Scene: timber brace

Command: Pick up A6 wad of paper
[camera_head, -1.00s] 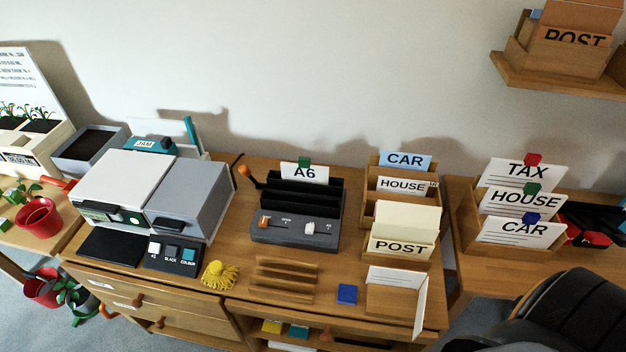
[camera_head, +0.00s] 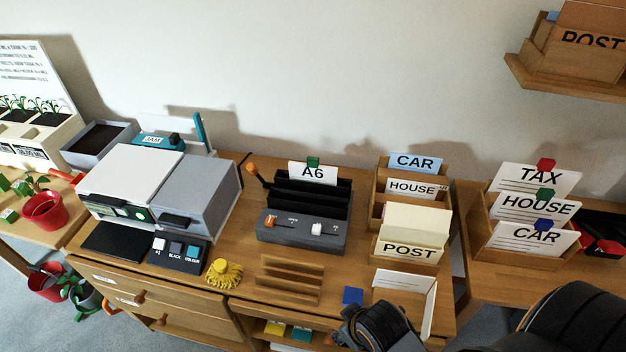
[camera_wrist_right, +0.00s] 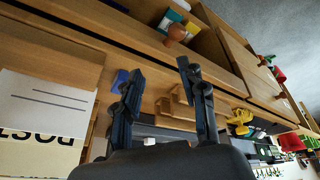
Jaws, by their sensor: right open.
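The A6 wad of paper (camera_head: 312,173) is a white card labelled A6 with a green block at its top edge. It stands upright at the back of a black slotted holder (camera_head: 301,235) with a grey control front. My right gripper (camera_wrist_right: 160,72) is open and empty in the right wrist view, its two dark fingers apart over the desk. In the head view dark parts of my right arm reach the desk's front edge, well in front of the holder. I cannot make out the A6 wad in the wrist view. My left gripper is not in view.
A wooden stepped rack (camera_head: 290,280), a blue block (camera_head: 353,296) and a yellow tassel (camera_head: 223,273) lie in front of the holder. A grey-white machine (camera_head: 195,190) stands left. A CAR, HOUSE and POST file rack (camera_head: 378,208) stands right.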

